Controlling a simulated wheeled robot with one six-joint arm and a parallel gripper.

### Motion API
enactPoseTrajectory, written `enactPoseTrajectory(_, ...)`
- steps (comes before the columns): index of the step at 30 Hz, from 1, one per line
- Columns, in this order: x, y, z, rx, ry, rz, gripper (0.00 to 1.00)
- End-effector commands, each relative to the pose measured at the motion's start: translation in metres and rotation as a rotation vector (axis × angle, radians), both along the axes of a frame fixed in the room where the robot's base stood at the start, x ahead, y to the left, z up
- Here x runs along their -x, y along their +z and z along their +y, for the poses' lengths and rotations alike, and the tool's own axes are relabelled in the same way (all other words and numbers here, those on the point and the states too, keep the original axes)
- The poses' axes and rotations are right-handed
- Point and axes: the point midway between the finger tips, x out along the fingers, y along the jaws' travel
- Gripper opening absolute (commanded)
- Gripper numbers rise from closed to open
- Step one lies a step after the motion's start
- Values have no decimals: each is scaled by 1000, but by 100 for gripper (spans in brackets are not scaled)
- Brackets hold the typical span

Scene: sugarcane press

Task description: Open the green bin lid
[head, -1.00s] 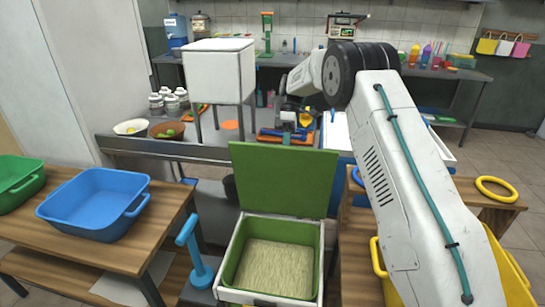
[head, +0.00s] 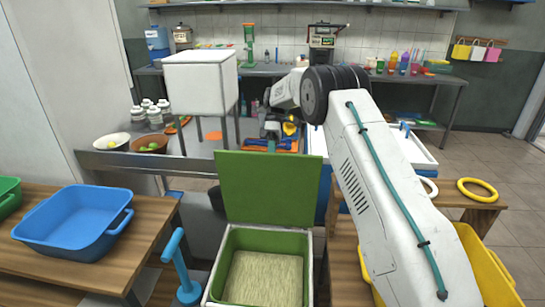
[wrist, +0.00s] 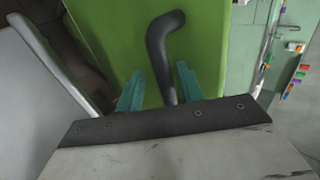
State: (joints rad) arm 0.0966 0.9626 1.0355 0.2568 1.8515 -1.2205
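The green bin (head: 308,250) stands low at the front with its green lid (head: 268,188) raised upright at the far edge. Its inside is open to view and shows a pale, fibrous-looking floor or fill. In the wrist view, a green surface (wrist: 110,30), apparently the lid's outer side, carries a dark bent handle (wrist: 165,45). My gripper (wrist: 159,72) has its two teal fingers apart, one on each side of the handle, with a visible gap on the left. I cannot tell whether the right finger touches it. In the head view, my fingertips are not clearly visible.
A blue tub (head: 75,222) sits on a wooden table at the left. A blue-handled tool (head: 178,262) stands beside the bin. A yellow crate (head: 490,262) and yellow ring (head: 478,188) are at the right. A white box on legs (head: 200,85) stands on the counter behind.

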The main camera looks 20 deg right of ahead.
Motion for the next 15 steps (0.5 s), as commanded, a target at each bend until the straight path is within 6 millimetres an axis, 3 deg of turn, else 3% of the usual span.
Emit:
enactPoseTrajectory(7, 0, 9, -1, -1, -1, -2, 38)
enactPoseTrajectory(13, 0, 38, -1, 0, -1, -2, 38)
enactPoseTrajectory(15, 12, 38, -1, 0, -2, 2, 38)
